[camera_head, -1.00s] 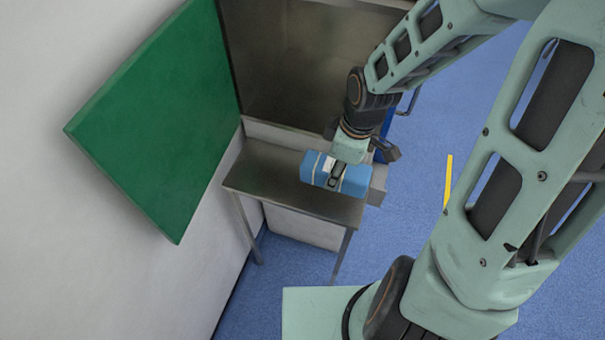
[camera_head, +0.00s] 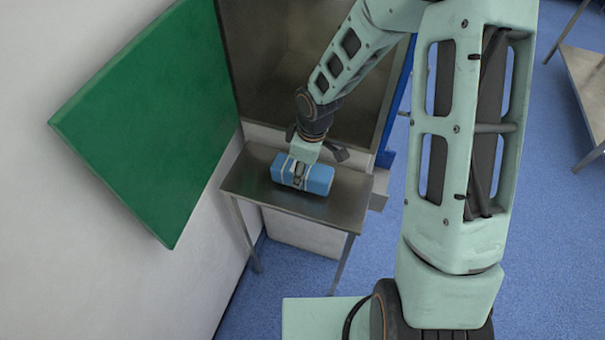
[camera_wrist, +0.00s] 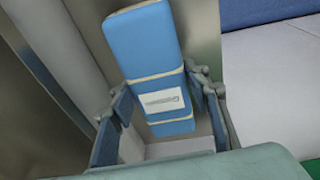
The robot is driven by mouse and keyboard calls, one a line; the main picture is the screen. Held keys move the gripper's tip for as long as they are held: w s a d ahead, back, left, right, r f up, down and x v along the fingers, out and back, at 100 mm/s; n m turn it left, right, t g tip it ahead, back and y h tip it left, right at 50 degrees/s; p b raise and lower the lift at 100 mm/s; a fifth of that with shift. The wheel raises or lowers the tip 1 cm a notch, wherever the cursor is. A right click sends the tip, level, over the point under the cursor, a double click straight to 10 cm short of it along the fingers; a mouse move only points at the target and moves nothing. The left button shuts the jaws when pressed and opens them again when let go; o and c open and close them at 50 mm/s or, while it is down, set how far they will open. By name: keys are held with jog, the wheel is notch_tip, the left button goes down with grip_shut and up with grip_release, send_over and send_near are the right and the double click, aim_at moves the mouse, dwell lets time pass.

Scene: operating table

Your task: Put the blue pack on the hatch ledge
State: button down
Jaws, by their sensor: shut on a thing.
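The blue pack (camera_head: 318,181) has pale bands around it and a white label, which shows in the wrist view (camera_wrist: 150,45). My gripper (camera_head: 299,175) comes from above and is shut on the middle of the pack. In the wrist view, its fingers (camera_wrist: 158,115) stand on either side of the pack. The hatch ledge (camera_head: 337,208) is a steel shelf on thin legs below the hatch opening. The pack is over the middle of the ledge, lying roughly level. I cannot tell whether its underside touches the steel.
The green hatch door (camera_head: 150,120) stands open at the left, close to the ledge's left end. The steel hatch opening (camera_head: 275,60) is behind the ledge. A blue post (camera_head: 394,110) is at its right. Another steel table (camera_head: 590,75) stands at the far right.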

aim_at(308, 172)
jog(key=shift+f, duration=0.95)
jog(key=c, duration=1)
grip_release()
jog(key=shift+f, duration=0.1)
jog(key=shift+c, duration=0.2)
jog(key=r, duration=0.4)
jog(key=s+d+r+p, duration=0.1)
jog(key=r, duration=0.7)
jog(key=shift+s+d+p, duration=0.2)
jog(key=shift+s+p, duration=0.1)
jog(key=shift+p, duration=0.1)
